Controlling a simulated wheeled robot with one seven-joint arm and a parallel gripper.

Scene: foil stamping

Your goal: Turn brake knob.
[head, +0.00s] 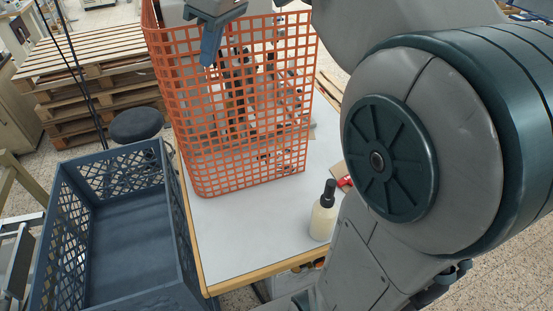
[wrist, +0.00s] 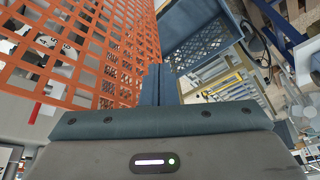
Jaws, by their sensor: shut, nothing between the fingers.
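My gripper (head: 207,62) is at the top of the head view, in front of the upper part of an orange mesh guard (head: 188,178). Its fingers point down and are shut together, with nothing between them. In the wrist view the closed fingers (wrist: 158,72) stand beside the right edge of the orange mesh (wrist: 128,62). Behind the mesh are grey and dark machine parts, broken up by the grid. I cannot make out which part, if any, is the brake knob.
The guard stands on a white table (head: 238,238) with a wooden edge. A pale bottle with a black top (head: 323,218) stands at the table's right. A dark blue crate (head: 68,178) is at left, near a black stool (head: 137,124) and wooden pallets (head: 78,48). My arm fills the right side.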

